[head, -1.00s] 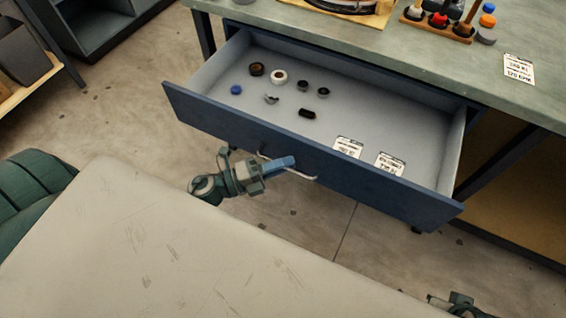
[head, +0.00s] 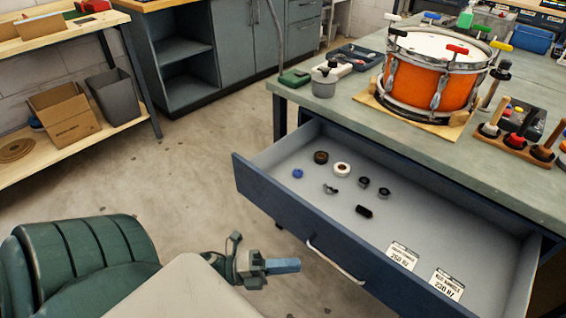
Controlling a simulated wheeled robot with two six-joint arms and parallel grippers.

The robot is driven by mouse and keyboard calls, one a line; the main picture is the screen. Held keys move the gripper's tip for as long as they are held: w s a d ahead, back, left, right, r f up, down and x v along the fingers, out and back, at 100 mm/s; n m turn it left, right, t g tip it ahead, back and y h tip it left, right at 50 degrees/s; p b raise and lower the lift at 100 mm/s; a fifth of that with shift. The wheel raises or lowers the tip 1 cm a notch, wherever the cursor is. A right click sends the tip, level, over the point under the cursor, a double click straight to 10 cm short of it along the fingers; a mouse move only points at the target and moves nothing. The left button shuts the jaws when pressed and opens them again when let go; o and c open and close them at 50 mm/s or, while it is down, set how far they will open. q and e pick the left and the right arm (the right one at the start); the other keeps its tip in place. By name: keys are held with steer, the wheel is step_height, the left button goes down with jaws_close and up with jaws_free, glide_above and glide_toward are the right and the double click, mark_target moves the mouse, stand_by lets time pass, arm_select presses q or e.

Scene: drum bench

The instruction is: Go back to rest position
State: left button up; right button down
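My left gripper (head: 283,266) is low in the middle of the head view, in front of the pulled-out drawer. Its blue fingers show as one block from the side, so I cannot tell whether they are open or shut. A small gap shows between their tips and the drawer's metal handle (head: 335,262). Nothing is seen in the fingers. The blue drawer (head: 300,217) stands open under the bench. My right gripper is out of view.
Small rings and parts, such as a white ring (head: 342,169), and two labels (head: 403,256) lie in the drawer. An orange drum (head: 430,84) stands on the bench (head: 400,150). Open floor (head: 190,190) lies left of the drawer. A cardboard box (head: 65,116) sits on a shelf at the left.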

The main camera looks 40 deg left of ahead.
arm_select(q)
steer(key=shift+s+a, duration=0.35)
steer(key=shift+a, duration=0.05)
stand_by(0.4)
